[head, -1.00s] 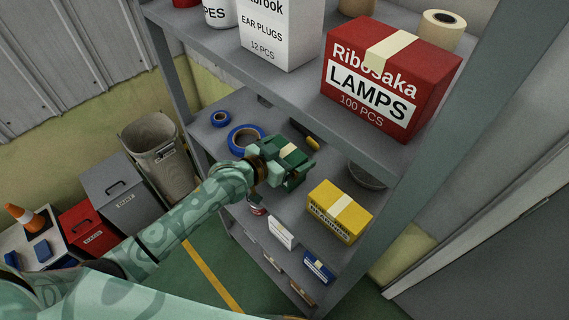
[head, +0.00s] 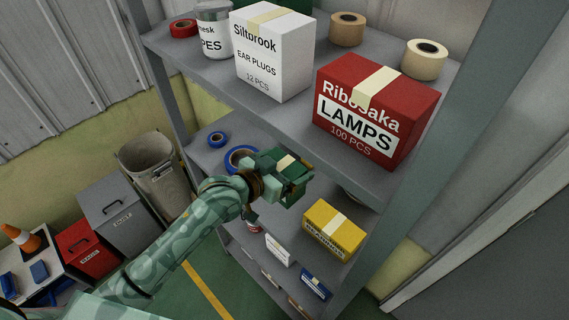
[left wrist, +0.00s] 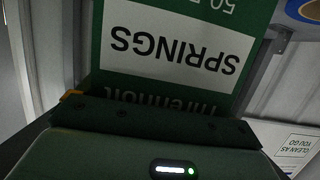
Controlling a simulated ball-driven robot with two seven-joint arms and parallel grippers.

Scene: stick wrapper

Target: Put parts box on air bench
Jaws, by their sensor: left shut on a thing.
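The parts box is a green carton (head: 293,188) with a cream tape strip; the left wrist view shows its white label reading SPRINGS (left wrist: 180,42). My left gripper (head: 276,179) is shut on this box, which fills the upper middle of the left wrist view. In the head view it holds the box at the middle shelf (head: 203,157), just under the upper shelf's edge. Whether the box touches the shelf cannot be told. My right gripper is not in view. I cannot make out an air bench for certain.
A yellow box (head: 333,230) stands right of the held box, and a blue tape roll (head: 240,158) lies left of it. The red LAMPS box (head: 375,110) and white ear plugs box (head: 272,55) stand above. Bins and a low surface with a cone (head: 28,241) are lower left.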

